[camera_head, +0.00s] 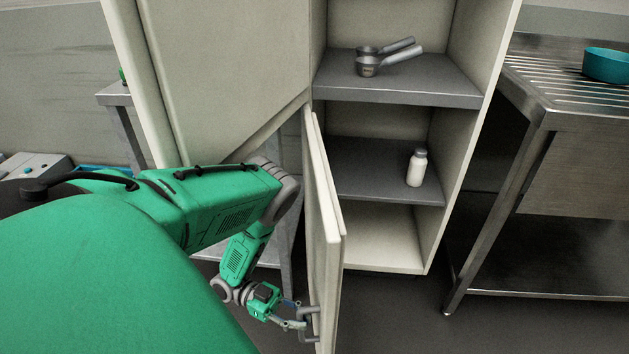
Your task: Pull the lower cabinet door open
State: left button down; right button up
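The lower cabinet door (325,225) is a pale panel that stands swung outward, seen nearly edge-on. The lower compartment beside it is exposed. Its grey handle (314,322) is on the door's left-facing side, low near the bottom of the picture. My green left arm comes in from the left, and my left gripper (296,313) is at the handle. Its two fingers look spread apart, one above the other, and the handle does not look clamped. Whether they touch the handle is hard to tell. My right gripper is not in view.
The upper cabinet door (215,75) also stands open at left. A steel table (560,190) with a teal bowl (607,65) is at right.

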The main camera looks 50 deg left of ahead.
pick_arm(q)
jog(key=shift+w+a, duration=0.1)
jog(key=shift+a, duration=0.05)
jog(key=c, duration=1.5)
grip_release()
jog(key=shift+c, duration=0.2)
